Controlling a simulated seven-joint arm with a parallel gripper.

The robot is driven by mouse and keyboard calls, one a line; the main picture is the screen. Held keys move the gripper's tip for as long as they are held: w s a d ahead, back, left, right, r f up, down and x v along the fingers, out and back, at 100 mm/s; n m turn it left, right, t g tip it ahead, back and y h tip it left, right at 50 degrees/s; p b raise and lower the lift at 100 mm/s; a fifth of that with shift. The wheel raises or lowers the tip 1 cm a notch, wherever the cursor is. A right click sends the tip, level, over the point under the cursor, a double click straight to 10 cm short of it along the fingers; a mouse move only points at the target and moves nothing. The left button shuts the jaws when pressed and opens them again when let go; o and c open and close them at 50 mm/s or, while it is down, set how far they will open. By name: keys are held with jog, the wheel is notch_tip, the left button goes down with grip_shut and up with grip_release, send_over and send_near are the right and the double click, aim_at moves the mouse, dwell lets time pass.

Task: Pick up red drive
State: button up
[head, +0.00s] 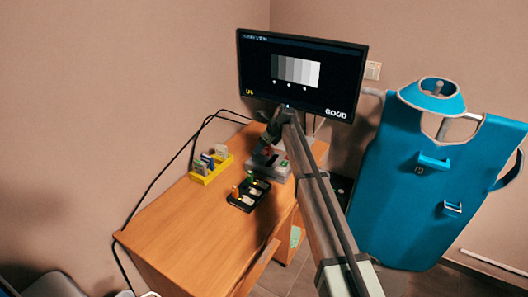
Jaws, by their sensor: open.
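A small red shape, likely the red drive (267,152), shows at the grey device (280,172) on the wooden desk. It is too small to tell whether it sits in the device or just above it. My gripper (266,145) is open, pointing down over the device, close to the red shape. My arm comes in from the lower right and hides part of the device. I cannot tell whether the fingers touch the red shape.
A yellow holder (225,163) with several drives stands left on the desk (185,225). A black tray (240,207) with small orange, green and white items lies in front of the device. A monitor (300,105) reading "GOOD" is behind. A blue apron (395,200) hangs right.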

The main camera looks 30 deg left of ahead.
jog(key=shift+c, duration=0.5)
grip_shut()
jog(key=shift+r, duration=0.6)
jog(key=r, duration=0.8)
jog(key=shift+s+a+r, duration=0.2)
jog(key=shift+a, duration=0.05)
jog(key=s+a, duration=1.3)
jog(key=a, duration=0.2)
jog(key=shift+s+f, duration=0.15)
jog(key=shift+f, duration=0.25)
